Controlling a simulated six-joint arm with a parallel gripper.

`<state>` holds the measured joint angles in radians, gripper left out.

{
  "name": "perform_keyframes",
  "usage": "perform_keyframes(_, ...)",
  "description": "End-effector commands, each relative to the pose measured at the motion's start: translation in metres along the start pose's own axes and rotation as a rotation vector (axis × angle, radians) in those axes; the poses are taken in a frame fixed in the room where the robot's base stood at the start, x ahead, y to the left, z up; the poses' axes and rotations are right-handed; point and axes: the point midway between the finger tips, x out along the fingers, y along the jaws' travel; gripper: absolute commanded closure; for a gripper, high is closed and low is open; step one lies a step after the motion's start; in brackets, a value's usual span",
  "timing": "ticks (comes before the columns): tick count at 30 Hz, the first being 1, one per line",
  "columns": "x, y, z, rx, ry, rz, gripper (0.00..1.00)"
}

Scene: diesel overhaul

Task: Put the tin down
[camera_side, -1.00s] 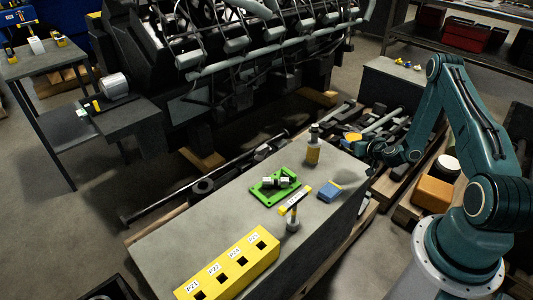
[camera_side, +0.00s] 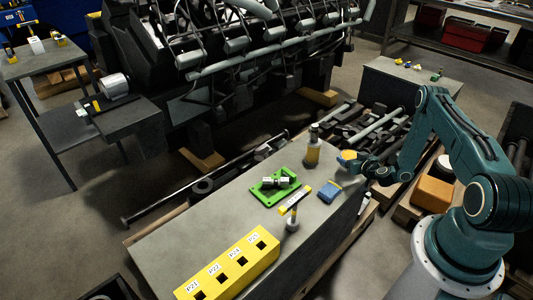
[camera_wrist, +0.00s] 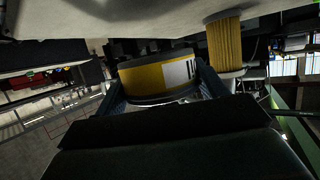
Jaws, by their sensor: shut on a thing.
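The tin (camera_side: 349,155), a short yellow-and-dark can, is in my gripper (camera_side: 357,161) at the right edge of the grey bench (camera_side: 190,235). In the wrist view, the tin (camera_wrist: 150,77) is yellow with a white label and sits between the two fingers of my gripper (camera_wrist: 160,88). The bench surface shows at the top of that view. I cannot tell whether the tin touches the bench; it seems slightly above it.
A yellow filter (camera_side: 313,154) stands just left of the tin. A blue block (camera_side: 330,192), a green plate (camera_side: 268,191) and a stamp-like tool (camera_side: 293,222) are nearer the camera. A yellow labelled rack (camera_side: 240,262) lies at the front. Bench space between the filter and blue block is clear.

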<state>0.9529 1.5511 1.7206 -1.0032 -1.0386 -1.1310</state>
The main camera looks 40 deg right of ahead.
Motion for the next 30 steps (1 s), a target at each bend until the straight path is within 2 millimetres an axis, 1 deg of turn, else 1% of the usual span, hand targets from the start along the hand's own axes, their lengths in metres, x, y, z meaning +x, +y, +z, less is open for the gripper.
perform_keyframes(12, 0.014, 0.0, 0.034, -0.001, 0.001, 0.0, 0.62)
perform_keyframes(15, 0.016, 0.0, 0.037, 0.0, 0.001, 0.0, 0.62)
perform_keyframes(29, 0.017, 0.0, 0.041, 0.001, 0.001, 0.0, 0.62)
perform_keyframes(30, 0.017, 0.0, 0.041, 0.0, 0.0, -0.001, 0.21)
